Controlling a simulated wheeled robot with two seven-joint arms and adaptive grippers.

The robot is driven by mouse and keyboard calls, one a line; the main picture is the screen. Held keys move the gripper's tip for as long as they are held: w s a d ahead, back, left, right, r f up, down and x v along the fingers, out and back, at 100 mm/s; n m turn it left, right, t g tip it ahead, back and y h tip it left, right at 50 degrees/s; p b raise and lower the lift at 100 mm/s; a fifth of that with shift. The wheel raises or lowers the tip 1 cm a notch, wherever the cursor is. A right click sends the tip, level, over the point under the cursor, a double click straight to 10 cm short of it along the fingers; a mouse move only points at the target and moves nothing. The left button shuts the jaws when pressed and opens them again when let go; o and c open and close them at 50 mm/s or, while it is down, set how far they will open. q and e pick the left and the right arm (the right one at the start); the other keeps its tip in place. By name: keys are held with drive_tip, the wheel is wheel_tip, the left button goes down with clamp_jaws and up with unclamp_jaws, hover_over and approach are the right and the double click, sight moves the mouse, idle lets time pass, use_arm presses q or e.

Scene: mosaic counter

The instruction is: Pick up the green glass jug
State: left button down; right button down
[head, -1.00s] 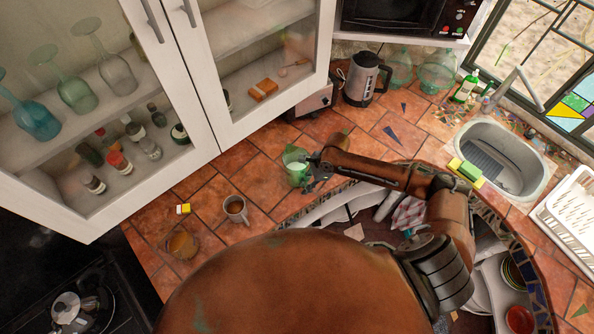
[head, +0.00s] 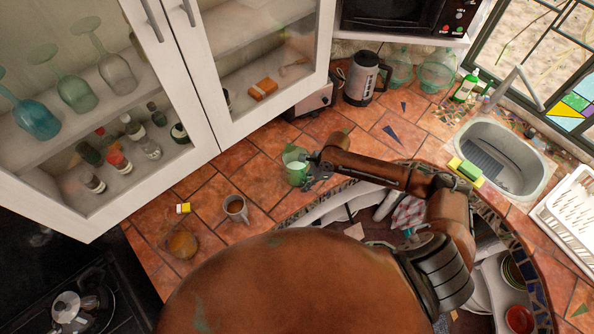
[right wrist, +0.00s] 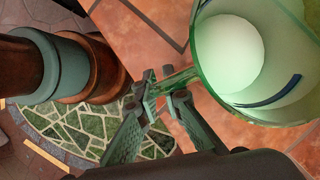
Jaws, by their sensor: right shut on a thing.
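The green glass jug (head: 294,166) is at the inner edge of the tiled counter, left of my right gripper (head: 318,172). In the right wrist view the jug (right wrist: 285,108) fills the upper right, and I look into its open mouth at a pale round area inside. Its green handle runs between the fingertips of my right gripper (right wrist: 165,88), which is shut on it. The head view does not show clearly whether the jug's base touches the tiles. My left gripper is not in view.
A mug (head: 236,209), a small yellow-and-white item (head: 183,208) and an amber glass (head: 183,244) stand left of the jug. A kettle (head: 361,80) stands behind it. The sink (head: 500,158) is at the right. Tiles between jug and kettle are mostly clear.

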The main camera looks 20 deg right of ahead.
sight(306, 181)
drive_tip(key=shift+w+r, duration=0.1)
drive_tip(key=shift+r, duration=0.05)
drive_tip(key=shift+r, duration=0.45)
wheel_tip(306, 181, up, 2)
drive_tip(key=shift+r+b, duration=0.15)
drive_tip(key=shift+b, duration=0.45)
drive_tip(key=s+a+r+b, duration=0.1)
drive_tip(key=s+a+r, duration=0.4)
drive_tip(key=s+r, duration=0.4)
drive_tip(key=s, duration=0.4)
drive_tip(key=shift+r+b, duration=0.3)
drive_tip(key=shift+r, duration=0.05)
drive_tip(key=c, duration=2.6)
unclamp_jaws()
clamp_jaws()
